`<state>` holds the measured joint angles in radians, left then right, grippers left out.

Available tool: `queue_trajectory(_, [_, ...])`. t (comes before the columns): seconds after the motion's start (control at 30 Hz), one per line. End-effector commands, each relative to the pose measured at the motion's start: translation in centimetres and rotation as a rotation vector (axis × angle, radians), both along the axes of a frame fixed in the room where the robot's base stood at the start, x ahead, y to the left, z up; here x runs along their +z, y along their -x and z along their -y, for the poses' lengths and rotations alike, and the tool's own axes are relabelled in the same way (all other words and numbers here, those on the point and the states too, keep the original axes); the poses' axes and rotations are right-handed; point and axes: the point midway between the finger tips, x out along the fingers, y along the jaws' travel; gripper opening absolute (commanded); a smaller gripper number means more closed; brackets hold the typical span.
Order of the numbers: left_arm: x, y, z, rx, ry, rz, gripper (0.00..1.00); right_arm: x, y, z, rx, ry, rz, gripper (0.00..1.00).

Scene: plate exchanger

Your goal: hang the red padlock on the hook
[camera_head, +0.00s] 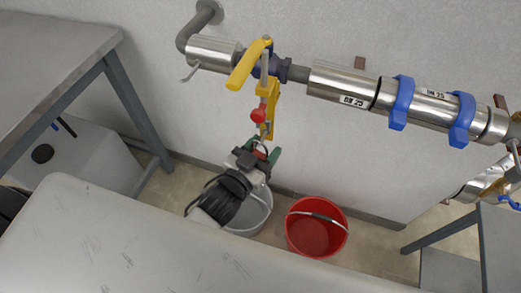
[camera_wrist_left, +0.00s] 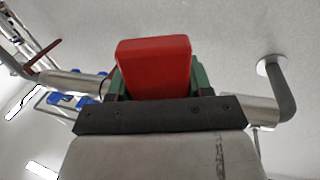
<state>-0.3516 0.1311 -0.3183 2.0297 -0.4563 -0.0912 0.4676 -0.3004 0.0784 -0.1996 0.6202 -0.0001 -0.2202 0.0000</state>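The red padlock (camera_head: 260,153) is between the green fingertips of my left gripper (camera_head: 264,150), below the yellow valve parts. In the left wrist view the padlock body (camera_wrist_left: 154,68) fills the space between the green fingers (camera_wrist_left: 157,85). A thin loop, which looks like its shackle, shows above the body in the head view. A small bent metal piece that looks like a hook (camera_head: 190,73) hangs under the left end of the pipe, up and left of the gripper and apart from it. My right gripper is not in view.
A yellow valve handle (camera_head: 248,64) and a hanging yellow piece (camera_head: 270,112) with a red round part (camera_head: 258,115) are above the gripper. A metal pipe (camera_head: 342,88) with blue clamps runs along the wall. A grey bucket (camera_head: 252,218) and a red bucket (camera_head: 316,228) stand below.

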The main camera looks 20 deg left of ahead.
Motion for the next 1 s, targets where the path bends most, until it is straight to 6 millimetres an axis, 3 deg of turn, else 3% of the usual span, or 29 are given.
queue_trajectory(0.03, [-0.4, -0.7, -0.5, 0.017, 0.001, -0.011, 0.71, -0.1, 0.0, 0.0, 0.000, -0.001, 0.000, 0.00])
queue_trajectory(0.27, [-0.4, -0.7, -0.5, 0.017, 0.001, -0.011, 0.73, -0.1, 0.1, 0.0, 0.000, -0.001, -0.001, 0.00])
queue_trajectory(0.47, [-0.5, 0.2, -0.8, 0.016, 0.001, -0.012, 0.76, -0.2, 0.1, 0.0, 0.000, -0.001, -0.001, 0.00])
queue_trajectory(0.83, [-0.2, 7.7, -2.4, 0.008, 0.001, 0.003, 0.78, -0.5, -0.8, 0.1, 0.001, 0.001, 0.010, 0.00])
queue_trajectory(1.0, [0.1, 10.4, -3.0, 0.006, 0.002, 0.012, 0.78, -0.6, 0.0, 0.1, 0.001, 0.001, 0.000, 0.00])
